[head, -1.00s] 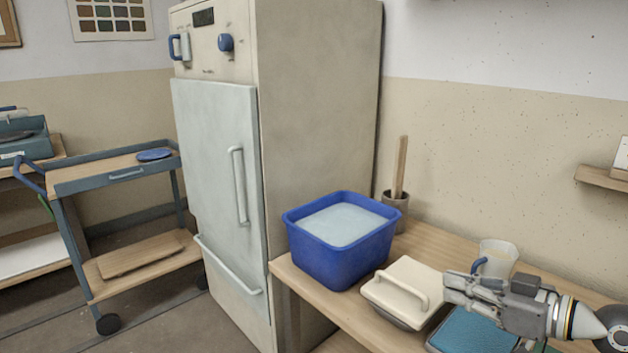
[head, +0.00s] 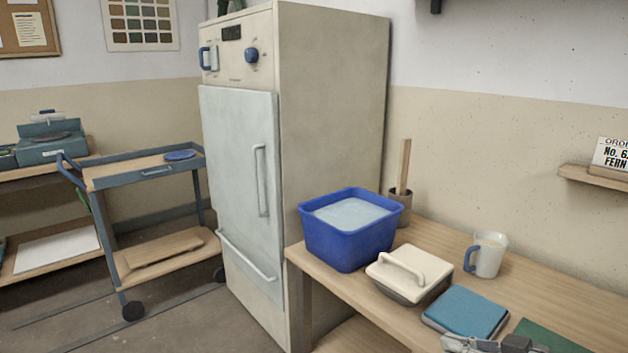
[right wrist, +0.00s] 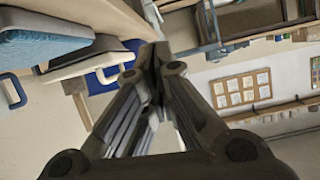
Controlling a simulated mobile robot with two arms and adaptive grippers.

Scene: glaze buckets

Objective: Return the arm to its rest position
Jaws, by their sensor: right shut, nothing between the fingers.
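My right gripper (head: 456,343) shows only partly at the bottom edge of the head view, over the front of the wooden table. In the right wrist view its fingers (right wrist: 155,55) are together with nothing between them. It touches nothing that I can see. The rest of the right arm is out of the head view. My left gripper is in neither view.
A tall cream kiln cabinet (head: 330,130) and a trolley (head: 150,172) stand left.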

